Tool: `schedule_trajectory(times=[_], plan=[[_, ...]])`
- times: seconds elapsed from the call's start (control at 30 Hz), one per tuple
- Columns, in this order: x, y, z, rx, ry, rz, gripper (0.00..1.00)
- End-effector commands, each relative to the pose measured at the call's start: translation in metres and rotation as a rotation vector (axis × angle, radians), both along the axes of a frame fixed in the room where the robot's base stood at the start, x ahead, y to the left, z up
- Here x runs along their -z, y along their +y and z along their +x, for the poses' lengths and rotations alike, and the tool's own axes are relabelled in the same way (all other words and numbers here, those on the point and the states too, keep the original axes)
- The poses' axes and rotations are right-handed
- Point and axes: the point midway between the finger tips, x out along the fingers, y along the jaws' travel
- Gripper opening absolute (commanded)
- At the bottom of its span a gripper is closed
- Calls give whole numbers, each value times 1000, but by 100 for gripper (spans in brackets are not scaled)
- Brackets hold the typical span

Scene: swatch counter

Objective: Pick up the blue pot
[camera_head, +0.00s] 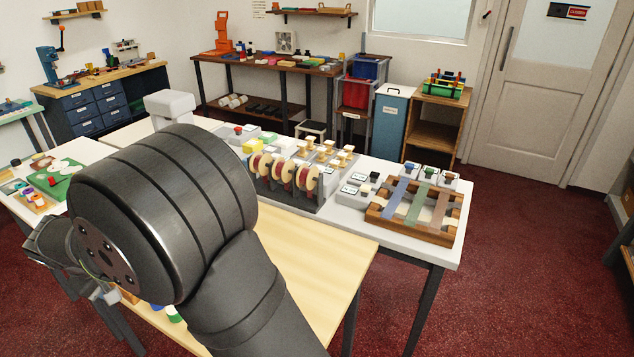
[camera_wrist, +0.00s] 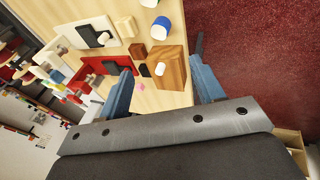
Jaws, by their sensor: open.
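A brown wooden block (camera_wrist: 170,62) with a white peg lies in line with the gap between the fingers.
A green-topped white pot (camera_wrist: 150,3) stands beyond the blue one. A cream block (camera_wrist: 125,27), a white board (camera_wrist: 88,36) and a red board (camera_wrist: 100,68) lie left of the pot. The red floor (camera_wrist: 240,45) lies past the table edge. Much of the pale tabletop (camera_head: 310,250) is clear.

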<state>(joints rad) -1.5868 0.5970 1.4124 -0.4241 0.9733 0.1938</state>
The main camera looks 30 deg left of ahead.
Motion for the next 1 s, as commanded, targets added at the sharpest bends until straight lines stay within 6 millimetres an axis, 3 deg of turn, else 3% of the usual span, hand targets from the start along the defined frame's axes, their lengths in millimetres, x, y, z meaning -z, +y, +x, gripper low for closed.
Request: schedule_trajectory(times=[0.27, 0.5, 0.73, 0.87, 1.0], plan=[[0, 2, 5, 2, 10, -15, 61], [-3, 25, 45, -31, 174, -158, 61], [-8, 37, 64, -113, 316, -218, 61], [8, 37, 65, -122, 327, -224, 61], [38, 37, 65, -120, 326, -225, 61]])
